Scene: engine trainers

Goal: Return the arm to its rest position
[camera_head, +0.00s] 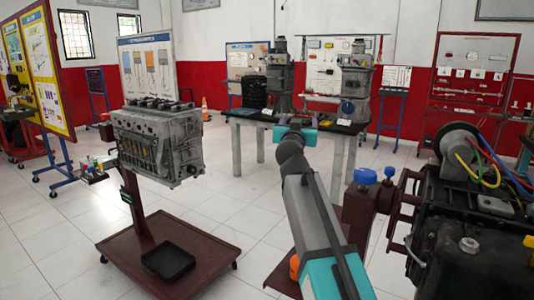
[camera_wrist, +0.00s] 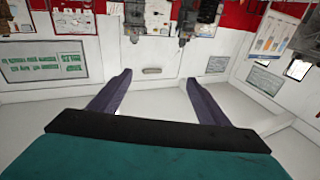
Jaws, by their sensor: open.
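My arm (camera_head: 322,225), grey with teal parts, reaches from the bottom of the head view up and away to its wrist (camera_head: 291,143) near the middle. That view appears upside down, with wall and ceiling behind the fingers.
An engine block (camera_head: 158,140) on a dark red wheeled stand (camera_head: 190,252) is at left. A dark engine (camera_head: 465,230) with coloured wires is close at right. A table (camera_head: 240,118) with machines stands beyond my wrist. Open tiled floor lies between.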

